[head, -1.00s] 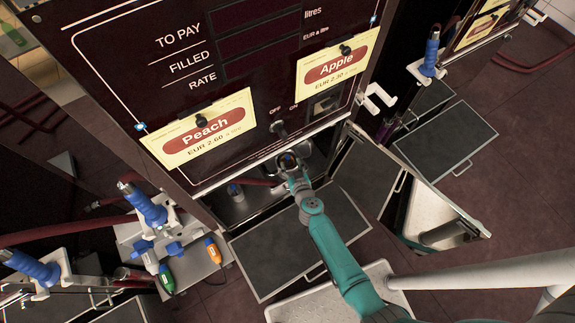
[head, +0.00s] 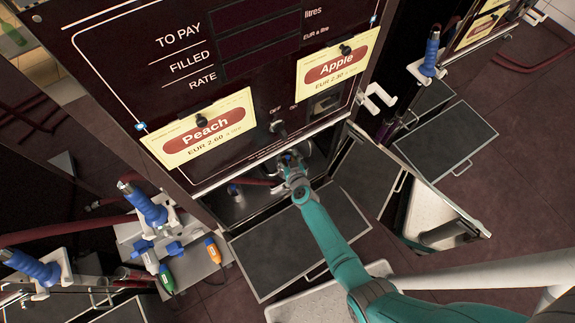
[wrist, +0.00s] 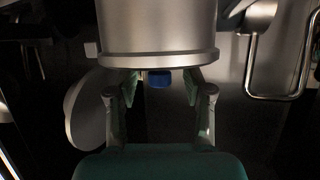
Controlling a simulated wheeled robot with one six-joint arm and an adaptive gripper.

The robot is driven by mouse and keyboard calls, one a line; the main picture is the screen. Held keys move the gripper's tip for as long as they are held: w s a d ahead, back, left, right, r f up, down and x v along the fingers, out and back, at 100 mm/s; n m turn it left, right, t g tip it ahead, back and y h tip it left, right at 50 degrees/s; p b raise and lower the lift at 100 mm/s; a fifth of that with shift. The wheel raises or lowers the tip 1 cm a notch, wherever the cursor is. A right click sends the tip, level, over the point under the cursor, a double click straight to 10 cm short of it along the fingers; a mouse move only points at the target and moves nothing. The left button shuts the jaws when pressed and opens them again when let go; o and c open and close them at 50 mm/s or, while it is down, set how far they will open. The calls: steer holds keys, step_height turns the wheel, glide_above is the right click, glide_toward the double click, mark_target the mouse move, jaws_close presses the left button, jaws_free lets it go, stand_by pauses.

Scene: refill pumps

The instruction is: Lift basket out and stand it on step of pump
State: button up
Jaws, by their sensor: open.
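My gripper (head: 290,160) reaches into the open lower compartment of the pump (head: 240,207), below the Peach and Apple labels. In the wrist view my gripper (wrist: 161,84) is open, its fingers spread below a large silver cylinder (wrist: 158,30). The step (head: 300,245), a dark panel with a metal rim, lies in front of the compartment and looks bare.
An open door (head: 370,175) stands right of the compartment. A grey shelf (head: 195,265) with orange-tipped and green-tipped tools is at left. A blue-handled nozzle (head: 150,208) hangs there with its hose. In the wrist view a bent metal handle (wrist: 250,65) is at right.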

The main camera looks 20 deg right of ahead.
steer(key=c, duration=1)
steer(key=shift+o, duration=0.2)
steer(key=shift+w+r, duration=0.15)
steer(key=shift+r, duration=0.05)
